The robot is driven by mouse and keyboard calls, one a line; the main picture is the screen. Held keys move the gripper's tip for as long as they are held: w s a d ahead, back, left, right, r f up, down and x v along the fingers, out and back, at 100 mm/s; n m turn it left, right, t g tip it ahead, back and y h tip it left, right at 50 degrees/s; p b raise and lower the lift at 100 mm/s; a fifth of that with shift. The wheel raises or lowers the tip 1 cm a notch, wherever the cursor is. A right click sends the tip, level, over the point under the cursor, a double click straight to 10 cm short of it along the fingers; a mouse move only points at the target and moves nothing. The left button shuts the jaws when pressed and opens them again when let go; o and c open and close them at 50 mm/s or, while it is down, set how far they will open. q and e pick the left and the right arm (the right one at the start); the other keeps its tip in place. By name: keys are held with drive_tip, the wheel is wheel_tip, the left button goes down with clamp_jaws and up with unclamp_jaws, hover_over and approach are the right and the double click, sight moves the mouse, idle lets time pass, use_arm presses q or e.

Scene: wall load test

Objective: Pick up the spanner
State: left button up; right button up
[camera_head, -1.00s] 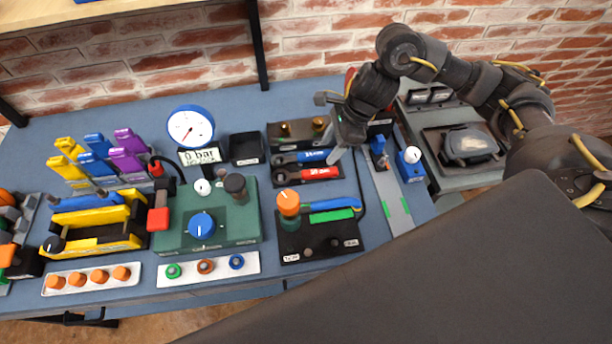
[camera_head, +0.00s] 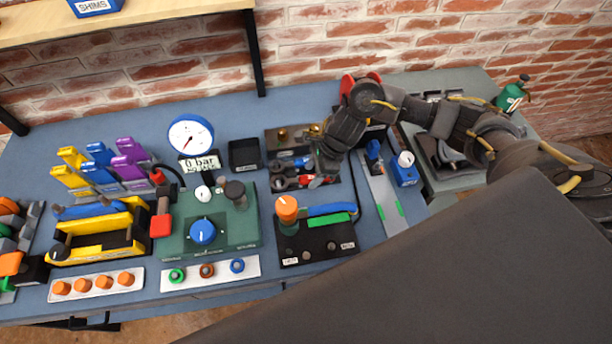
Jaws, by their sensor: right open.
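Two spanners lie in a black holder on the blue bench, a blue-handled spanner (camera_head: 302,162) behind a red-handled spanner (camera_head: 308,181). Their dark heads point left. My right gripper (camera_head: 317,178) is open and low over the right part of these handles, hiding much of them. I cannot tell whether its fingers touch either handle. My left gripper is not in view.
A green unit with a blue knob (camera_head: 203,232) and a gauge (camera_head: 190,134) stand to the left. A black panel with an orange knob (camera_head: 287,205) is in front. A small black bin (camera_head: 244,154) sits left of the holder. A brick wall is behind.

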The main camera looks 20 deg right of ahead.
drive_tip(key=shift+a+f, duration=0.25)
drive_tip(key=shift+f, duration=0.45)
drive_tip(key=shift+w+f+b, duration=0.1)
drive_tip(key=shift+f+b, duration=0.1)
drive_tip(key=shift+b, duration=0.3)
idle(0.4)
